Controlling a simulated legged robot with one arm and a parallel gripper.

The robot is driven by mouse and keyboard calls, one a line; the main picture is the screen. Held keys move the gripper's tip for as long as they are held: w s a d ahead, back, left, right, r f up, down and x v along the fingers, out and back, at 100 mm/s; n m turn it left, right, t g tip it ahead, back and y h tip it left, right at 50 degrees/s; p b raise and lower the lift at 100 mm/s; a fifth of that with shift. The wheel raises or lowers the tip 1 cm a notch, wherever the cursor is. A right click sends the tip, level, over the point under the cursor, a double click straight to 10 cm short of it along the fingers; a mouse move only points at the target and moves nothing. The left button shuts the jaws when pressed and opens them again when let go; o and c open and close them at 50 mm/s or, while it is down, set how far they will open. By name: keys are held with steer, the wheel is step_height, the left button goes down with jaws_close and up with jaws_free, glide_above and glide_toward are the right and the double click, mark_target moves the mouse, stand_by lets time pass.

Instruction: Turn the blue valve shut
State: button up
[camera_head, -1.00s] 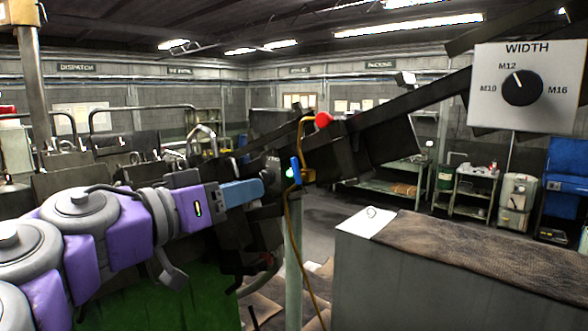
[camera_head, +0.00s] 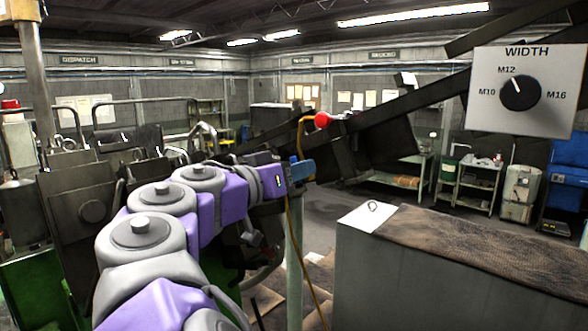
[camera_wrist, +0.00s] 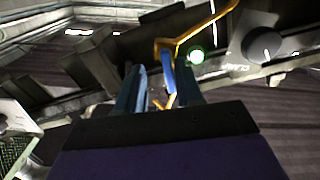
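The blue valve handle (camera_wrist: 169,76) is on a yellow pipe (camera_wrist: 190,40) in the wrist view. It lies in the gap between the two blue fingers of my gripper (camera_wrist: 158,80), nearer the right finger. The fingers stand apart, and I see no clear grip on the handle. I cannot tell whether the handle is between the tips or just beyond them. In the head view my gripper (camera_head: 303,171) is at the valve, below the red ball knob, and mostly hides the handle.
A green light (camera_wrist: 196,57) glows beside the valve. A red ball knob (camera_head: 322,120) sits just above. A dark slanted beam (camera_head: 400,105) runs behind. The WIDTH dial panel (camera_head: 528,90) is at upper right. A grey cabinet (camera_head: 400,270) stands at lower right.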

steer(key=shift+a, duration=0.75)
steer(key=shift+a+f, duration=0.1)
steer(key=shift+a, duration=0.55)
steer(key=shift+c, duration=1.4)
steer(key=shift+s+d, duration=0.3)
steer(key=shift+d, duration=0.35)
jaws_close()
steer(key=shift+w, duration=0.1)
steer(key=shift+w+a+f+n+p, duration=0.25)
steer(key=shift+n+p, duration=1.15)
steer(key=shift+n, duration=1.05)
steer(key=shift+w+a+f+n+p, duration=0.15)
steer(key=shift+f+n+p, duration=0.15)
steer(key=shift+n+p, duration=1.65)
steer(key=shift+w+a+f+n+p, duration=0.2)
steer(key=shift+n+p, duration=0.65)
steer(key=shift+n, duration=2.15)
steer(key=shift+s+f, duration=0.15)
steer(key=shift+f, duration=0.05)
